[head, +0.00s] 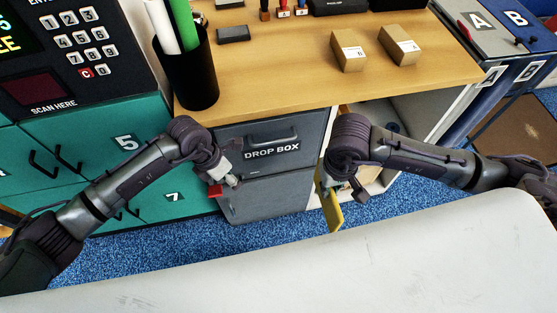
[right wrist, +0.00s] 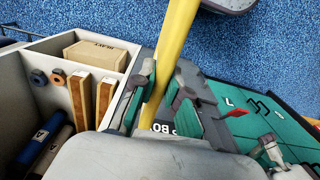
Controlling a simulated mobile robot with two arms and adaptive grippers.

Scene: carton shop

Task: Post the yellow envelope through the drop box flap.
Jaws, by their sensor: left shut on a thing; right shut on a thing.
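The yellow envelope (head: 334,212) hangs nearly edge-on from my right gripper (head: 335,185), to the right of the drop box. In the right wrist view the envelope (right wrist: 176,45) runs up from between the fingers of my right gripper (right wrist: 164,88), which is shut on it. The grey drop box (head: 265,185) has a labelled front with a dark handle (head: 272,138); its upper front looks closed. My left gripper (head: 222,183) is shut at the drop box's left side, with a small red thing at its fingertips; what it is stays unclear.
The wooden counter (head: 270,85) above holds two small cartons (head: 348,52) and a black pen cup (head: 190,75). Teal lockers (head: 165,200) stand left. An open shelf (right wrist: 45,85) with boxes and rolls is right of the drop box. Blue carpet lies in front.

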